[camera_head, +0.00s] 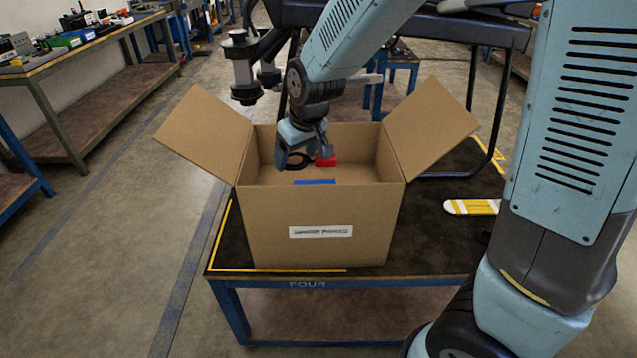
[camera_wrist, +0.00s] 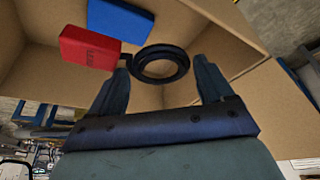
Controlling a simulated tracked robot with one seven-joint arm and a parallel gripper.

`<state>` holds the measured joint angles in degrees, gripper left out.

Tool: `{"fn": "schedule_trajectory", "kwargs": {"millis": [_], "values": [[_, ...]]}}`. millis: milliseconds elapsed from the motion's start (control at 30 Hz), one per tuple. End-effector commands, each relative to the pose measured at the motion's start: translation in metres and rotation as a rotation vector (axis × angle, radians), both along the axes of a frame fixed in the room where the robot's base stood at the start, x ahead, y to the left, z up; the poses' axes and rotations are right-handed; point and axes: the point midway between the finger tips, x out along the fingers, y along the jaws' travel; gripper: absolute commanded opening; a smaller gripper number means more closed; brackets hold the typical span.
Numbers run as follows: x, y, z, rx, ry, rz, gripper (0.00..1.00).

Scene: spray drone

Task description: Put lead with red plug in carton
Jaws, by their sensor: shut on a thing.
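The lead, a black coiled ring with a red plug (camera_head: 326,161), is at my gripper (camera_head: 306,150) in the carton's opening. In the wrist view the red plug (camera_wrist: 90,48) is left of the black coil (camera_wrist: 160,64), and my gripper (camera_wrist: 165,85) is shut on the lead near the coil. The open cardboard carton (camera_head: 320,222) stands on the table with its side flaps spread. It bears a white label. A blue block (camera_head: 315,182) shows inside the carton, and also in the wrist view (camera_wrist: 120,20). I cannot tell whether the lead touches the carton.
The carton stands on a dark-topped table (camera_head: 430,245) with a blue frame marked FOUR. A yellow and white striped item (camera_head: 471,207) lies to its right. A dark frame with rotor-like parts (camera_head: 243,65) stands behind the carton. Workbenches (camera_head: 90,70) are at left.

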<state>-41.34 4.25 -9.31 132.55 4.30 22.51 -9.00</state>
Motion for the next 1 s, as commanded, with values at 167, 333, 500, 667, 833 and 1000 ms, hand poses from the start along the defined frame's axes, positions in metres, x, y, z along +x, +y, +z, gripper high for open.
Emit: {"fn": "schedule_trajectory", "kwargs": {"millis": [167,333,500,667,833,1000], "values": [[-0.001,0.0,-0.022,-0.002,-0.001,0.0,0.44],[0.01,0.005,-0.032,-0.003,-0.002,0.0,0.44],[0.034,0.016,-0.044,-0.003,-0.002,-0.002,0.44],[0.058,0.028,-0.056,-0.004,-0.001,-0.001,0.44],[0.084,0.04,-0.069,-0.003,-0.002,-0.002,0.44],[0.1,0.047,-0.093,-0.003,-0.001,-0.002,0.44]]}}
